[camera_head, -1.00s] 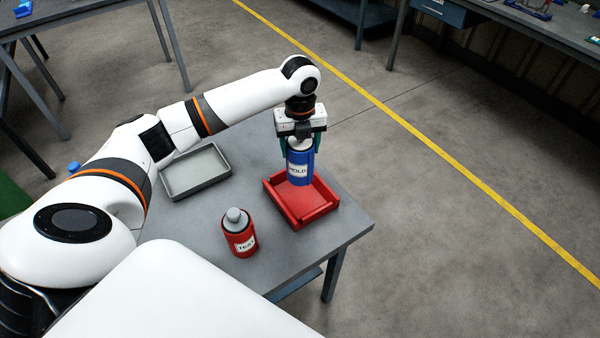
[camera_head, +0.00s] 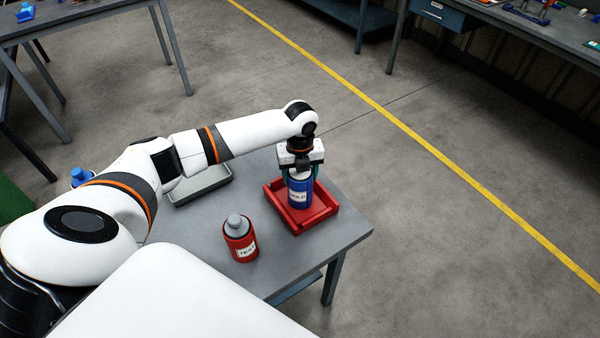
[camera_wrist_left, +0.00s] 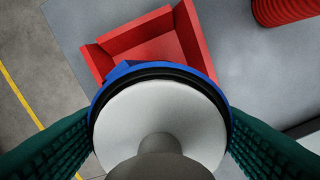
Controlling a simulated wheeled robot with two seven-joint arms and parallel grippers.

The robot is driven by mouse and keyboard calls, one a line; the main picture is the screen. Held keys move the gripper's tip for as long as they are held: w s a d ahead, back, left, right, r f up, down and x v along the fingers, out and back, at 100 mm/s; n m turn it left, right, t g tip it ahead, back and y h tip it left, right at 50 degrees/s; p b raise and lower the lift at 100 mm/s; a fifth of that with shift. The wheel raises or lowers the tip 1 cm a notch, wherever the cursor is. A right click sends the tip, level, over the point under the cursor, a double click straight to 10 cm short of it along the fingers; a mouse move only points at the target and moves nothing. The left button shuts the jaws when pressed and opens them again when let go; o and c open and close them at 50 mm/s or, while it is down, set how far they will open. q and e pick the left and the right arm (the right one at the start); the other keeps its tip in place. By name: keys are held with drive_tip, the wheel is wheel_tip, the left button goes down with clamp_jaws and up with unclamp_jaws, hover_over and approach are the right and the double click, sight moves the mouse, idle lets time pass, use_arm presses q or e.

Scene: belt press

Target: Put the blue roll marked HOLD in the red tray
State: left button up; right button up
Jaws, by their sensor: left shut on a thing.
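The blue roll marked HOLD (camera_head: 299,194) is upright in my left gripper (camera_head: 300,176), which is shut on it. In the head view the roll's lower end is within the outline of the red tray (camera_head: 322,213); I cannot tell whether it touches the tray floor. In the left wrist view the blue roll (camera_wrist_left: 226,112) shows its pale round top between the green finger pads, with part of the red tray (camera_wrist_left: 194,48) beyond it. My right gripper is not in view.
A red roll marked TEST (camera_head: 240,243) with a grey top stands on the grey table (camera_head: 285,258), left of and nearer than the tray. A grey tray (camera_head: 205,188) lies behind it, partly hidden by my left arm. Table edges are close to the red tray.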

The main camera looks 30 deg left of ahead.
use_arm(q)
drive_tip(key=o, duration=1.7)
wheel_tip(320, 180, up, 11)
drive_tip(key=shift+f+b, duration=0.1)
drive_tip(key=shift+b, duration=1)
drive_tip(key=shift+r, duration=0.75)
drive_tip(key=shift+s+f, duration=0.1)
